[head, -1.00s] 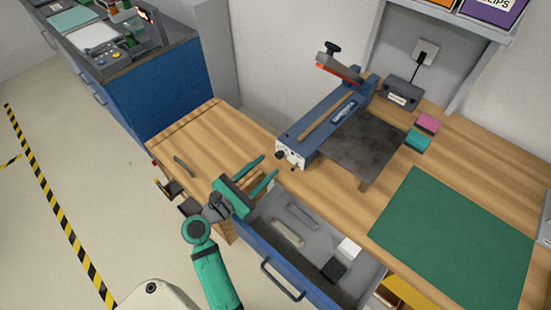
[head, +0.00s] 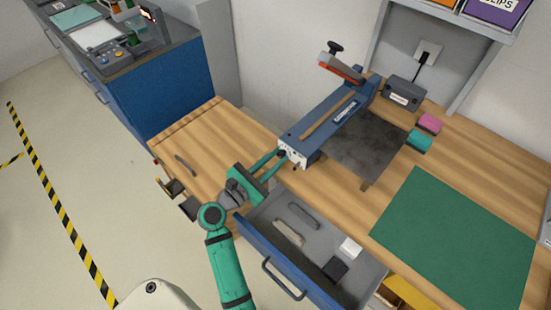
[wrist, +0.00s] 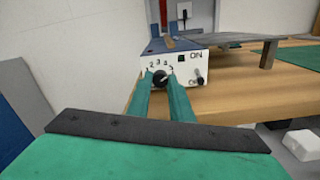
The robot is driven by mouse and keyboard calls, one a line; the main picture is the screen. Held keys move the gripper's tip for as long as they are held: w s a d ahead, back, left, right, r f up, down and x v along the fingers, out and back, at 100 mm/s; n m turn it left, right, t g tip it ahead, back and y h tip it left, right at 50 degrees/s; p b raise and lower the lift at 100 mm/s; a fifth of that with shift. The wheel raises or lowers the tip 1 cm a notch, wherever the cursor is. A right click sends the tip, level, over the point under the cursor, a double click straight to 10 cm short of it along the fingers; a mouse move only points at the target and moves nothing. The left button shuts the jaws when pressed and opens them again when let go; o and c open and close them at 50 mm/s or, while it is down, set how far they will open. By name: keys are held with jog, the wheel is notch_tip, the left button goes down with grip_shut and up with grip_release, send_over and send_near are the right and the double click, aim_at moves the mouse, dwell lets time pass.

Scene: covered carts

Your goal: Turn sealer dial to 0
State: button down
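The sealer (head: 325,125) is a long blue machine on the wooden bench. Its white front panel (wrist: 188,64) carries a black dial (wrist: 161,78) with numbers around it. A pale mark on the dial appears to tilt toward the upper right. I cannot read its exact setting, and the 0 is not visible. My gripper's green fingers (wrist: 160,82) reach to the panel, one on each side of the dial. The gap between them is narrow and they appear closed on the dial. My gripper also shows in the head view (head: 284,158).
A switch (wrist: 199,75) marked ON sits right of the dial. Below the bench edge an open drawer (head: 255,238) holds several small items. A dark plate (head: 365,145) and green mat (head: 455,240) lie to the right. The bench left of the sealer is mostly clear.

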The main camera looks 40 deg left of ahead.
jog(key=shift+n, duration=0.4)
jog(key=n, duration=0.2)
jog(key=shift+n, duration=0.4)
jog(key=n, duration=0.3)
jog(key=shift+w+d+n, duration=0.1)
jog(key=shift+n, duration=0.3)
jog(key=n, duration=1.5)
jog(key=shift+r, duration=0.15)
jog(key=n, duration=0.3)
jog(key=shift+n, duration=2.1)
